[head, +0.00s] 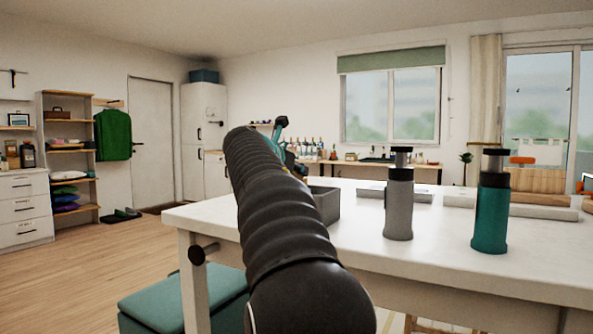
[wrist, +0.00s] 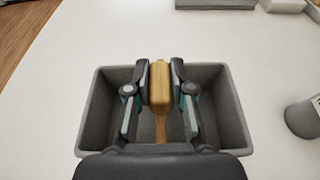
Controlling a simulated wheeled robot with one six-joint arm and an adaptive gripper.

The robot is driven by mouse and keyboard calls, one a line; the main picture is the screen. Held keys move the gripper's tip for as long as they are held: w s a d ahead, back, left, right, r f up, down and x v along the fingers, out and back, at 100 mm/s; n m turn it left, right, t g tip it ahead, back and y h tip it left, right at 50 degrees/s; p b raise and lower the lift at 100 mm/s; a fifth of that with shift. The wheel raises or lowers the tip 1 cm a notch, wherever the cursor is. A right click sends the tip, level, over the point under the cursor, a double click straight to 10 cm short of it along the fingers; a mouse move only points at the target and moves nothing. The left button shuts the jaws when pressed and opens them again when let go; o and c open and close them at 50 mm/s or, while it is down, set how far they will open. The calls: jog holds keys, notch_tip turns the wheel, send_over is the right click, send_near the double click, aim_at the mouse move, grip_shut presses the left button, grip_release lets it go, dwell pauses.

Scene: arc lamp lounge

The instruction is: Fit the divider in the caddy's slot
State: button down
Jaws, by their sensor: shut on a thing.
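The grey caddy (wrist: 91,115) is an open box on the white table, centred in the wrist view. In the head view its right end (head: 328,204) shows beside my arm. My gripper (wrist: 160,80) is over the caddy, its jaws shut on the yellow-tan divider (wrist: 160,86). The divider is seen nearly end-on between the fingers, with a narrower tan strip running below it toward the caddy's near side. Whether the divider sits in the slot or above it cannot be told; the slot is not distinguishable. In the head view my arm hides the divider.
On the white table (head: 450,262), a grey bottle (head: 398,208) and a teal bottle (head: 491,212) stand right of the caddy. Flat grey and pale slabs (head: 530,211) lie farther back. A teal bench (head: 160,300) stands below the table's left edge.

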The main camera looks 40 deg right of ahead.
jog(key=shift+f+b, duration=0.65)
jog(key=shift+f, duration=0.4)
jog(key=c, duration=0.9)
grip_release()
jog(key=shift+c, duration=0.2)
jog(key=v, duration=1.2)
jog(key=shift+w, duration=0.1)
